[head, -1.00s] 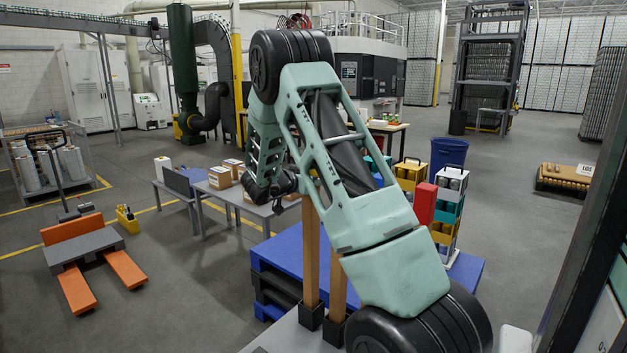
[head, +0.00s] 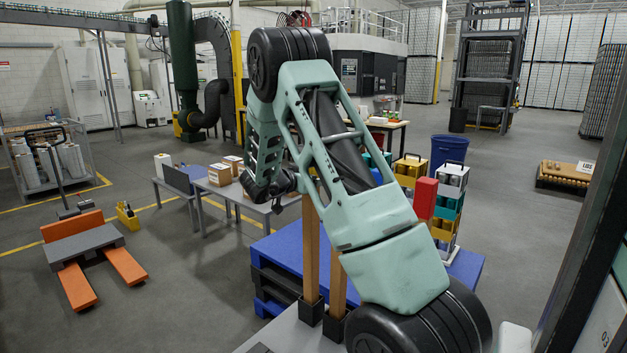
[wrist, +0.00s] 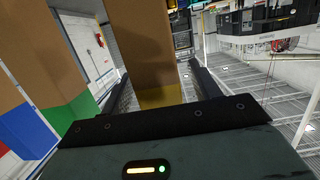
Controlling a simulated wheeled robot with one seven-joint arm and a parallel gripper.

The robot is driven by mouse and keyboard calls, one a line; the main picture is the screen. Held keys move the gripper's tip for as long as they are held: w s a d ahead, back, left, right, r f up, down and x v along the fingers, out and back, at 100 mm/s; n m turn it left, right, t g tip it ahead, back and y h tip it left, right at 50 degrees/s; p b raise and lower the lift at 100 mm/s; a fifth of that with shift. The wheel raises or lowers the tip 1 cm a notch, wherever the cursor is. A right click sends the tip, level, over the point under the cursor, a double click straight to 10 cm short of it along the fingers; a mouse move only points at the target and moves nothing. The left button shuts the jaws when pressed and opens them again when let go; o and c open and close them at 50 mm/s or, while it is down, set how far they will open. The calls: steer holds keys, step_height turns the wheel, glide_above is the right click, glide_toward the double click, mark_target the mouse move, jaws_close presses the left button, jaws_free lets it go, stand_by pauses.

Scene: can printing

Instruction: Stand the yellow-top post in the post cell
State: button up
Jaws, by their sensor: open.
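In the wrist view, a brown post with a yellow end (wrist: 160,96) lies between the two dark fingers of my open gripper (wrist: 160,88). I cannot tell whether either finger touches it. In the head view, two brown posts (head: 311,245) (head: 339,288) stand upright in black square sockets (head: 310,312) on a grey surface (head: 285,335). My arm hides their tops, so the yellow one cannot be told apart there. I cannot make out an empty post cell.
At the left of the wrist view are posts with green (wrist: 82,104) and blue (wrist: 45,130) ends, close beside my gripper. A blue platform (head: 280,248) lies behind the sockets. A grey table with boxes (head: 220,175) stands farther back. A red block (head: 425,198) stands right of my arm.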

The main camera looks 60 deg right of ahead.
steer(key=b+v, duration=0.5)
steer(key=v, duration=1.2)
steer(key=shift+w, duration=0.1)
